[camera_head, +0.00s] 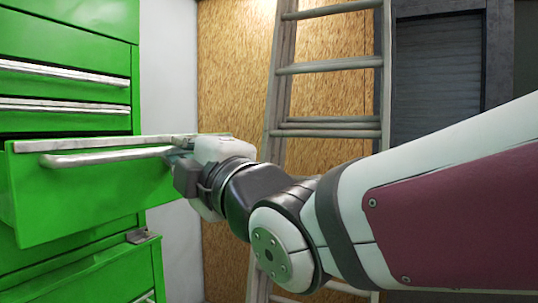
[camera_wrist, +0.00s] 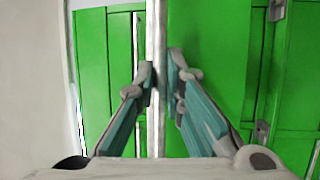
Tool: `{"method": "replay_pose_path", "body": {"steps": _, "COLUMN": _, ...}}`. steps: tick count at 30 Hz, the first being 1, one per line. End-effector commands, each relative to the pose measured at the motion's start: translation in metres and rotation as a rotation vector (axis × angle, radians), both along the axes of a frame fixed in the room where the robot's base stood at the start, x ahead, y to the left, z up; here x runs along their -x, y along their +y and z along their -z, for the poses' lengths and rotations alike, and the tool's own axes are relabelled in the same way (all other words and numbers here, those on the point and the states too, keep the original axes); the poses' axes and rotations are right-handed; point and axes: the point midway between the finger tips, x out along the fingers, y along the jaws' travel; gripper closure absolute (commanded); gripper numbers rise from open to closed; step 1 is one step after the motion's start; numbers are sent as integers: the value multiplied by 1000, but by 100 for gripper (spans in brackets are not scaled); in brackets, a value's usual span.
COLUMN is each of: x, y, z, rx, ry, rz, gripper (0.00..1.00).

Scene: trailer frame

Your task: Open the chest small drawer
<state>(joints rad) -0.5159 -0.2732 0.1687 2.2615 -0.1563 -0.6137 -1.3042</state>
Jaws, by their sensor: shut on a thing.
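The green chest (camera_head: 68,35) stands at the left in the head view. One of its drawers (camera_head: 90,198) is pulled out and projects from the front, with a long silver handle (camera_head: 105,158) below a pale top edge. My gripper (camera_head: 180,158) is at the right end of this handle, and my own wrist hides part of the contact. In the wrist view my gripper (camera_wrist: 162,78) has its two fingers on either side of the upright-looking silver handle (camera_wrist: 156,110), shut on it. The green drawer front (camera_wrist: 210,40) shows behind the fingers.
Two shallow drawers with silver handles (camera_head: 65,73) above are shut. A lower green part (camera_head: 110,272) of the chest also sticks out below the drawer.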

Motion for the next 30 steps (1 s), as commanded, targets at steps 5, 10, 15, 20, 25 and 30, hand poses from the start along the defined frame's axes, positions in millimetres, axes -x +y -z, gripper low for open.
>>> {"method": "replay_pose_path", "body": {"steps": 5, "x": 0, "y": -1, "z": 2, "rx": 4, "ry": 1, "rz": 0, "gripper": 100}}
{"method": "replay_pose_path", "body": {"steps": 10, "x": 0, "y": -1, "z": 2, "rx": 4, "ry": 1, "rz": 0, "gripper": 100}}
{"method": "replay_pose_path", "body": {"steps": 15, "x": 0, "y": -1, "z": 1, "rx": 3, "ry": 1, "rz": 0, "gripper": 69}}
{"method": "replay_pose_path", "body": {"steps": 20, "x": 0, "y": -1, "z": 1, "rx": 2, "ry": 1, "rz": 0, "gripper": 69}}
{"method": "replay_pose_path", "body": {"steps": 25, "x": 3, "y": -4, "z": 1, "rx": 1, "ry": 0, "rz": 0, "gripper": 69}}
{"method": "replay_pose_path", "body": {"steps": 30, "x": 19, "y": -19, "z": 4, "rx": 1, "ry": -2, "rz": 1, "gripper": 69}}
